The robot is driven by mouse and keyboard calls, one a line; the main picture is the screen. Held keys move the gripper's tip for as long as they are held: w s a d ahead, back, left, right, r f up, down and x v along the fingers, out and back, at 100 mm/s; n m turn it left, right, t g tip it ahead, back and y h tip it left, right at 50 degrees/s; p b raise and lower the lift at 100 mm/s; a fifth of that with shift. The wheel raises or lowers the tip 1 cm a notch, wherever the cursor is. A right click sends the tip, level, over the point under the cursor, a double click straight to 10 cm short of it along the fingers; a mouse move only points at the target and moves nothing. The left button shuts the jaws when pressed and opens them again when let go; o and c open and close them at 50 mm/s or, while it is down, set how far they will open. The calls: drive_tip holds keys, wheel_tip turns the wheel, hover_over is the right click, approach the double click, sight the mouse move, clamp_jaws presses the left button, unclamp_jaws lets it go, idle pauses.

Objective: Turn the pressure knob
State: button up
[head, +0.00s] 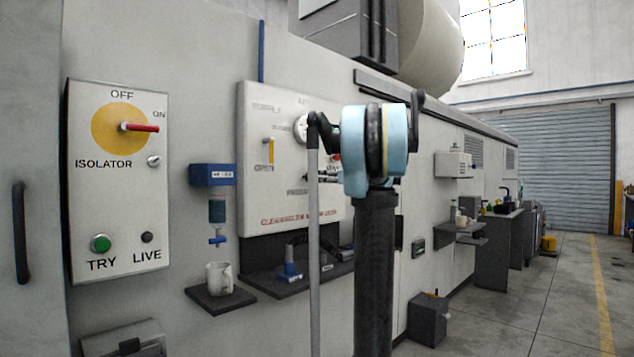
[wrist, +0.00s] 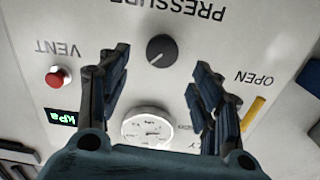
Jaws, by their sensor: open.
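The pressure knob (wrist: 162,49) is a round dark knob with a pale pointer mark on a white panel, under the upside-down word PRESSURE in the wrist view. My gripper (wrist: 160,72) is open, with its two dark finger sets to the left and right of the knob's column and nothing between them. I cannot tell how far the fingertips are from the panel. In the head view my arm covers the right part of the same panel (head: 262,200), and the knob is hidden there.
A round gauge (wrist: 148,127), a red vent button (wrist: 58,77), a green kPa display (wrist: 60,117) and a yellow lever (wrist: 254,113) surround the knob. Below the panel a shelf (head: 318,280) juts out. Open floor lies right.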

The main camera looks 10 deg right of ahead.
drive_tip(key=shift+v, duration=1.45)
drive_tip(key=shift+d, duration=0.1)
approach(311, 178)
drive_tip(key=shift+n, duration=0.4)
drive_tip(key=x, duration=1.1)
drive_tip(key=shift+w+d, duration=0.3)
drive_tip(key=c, duration=1.1)
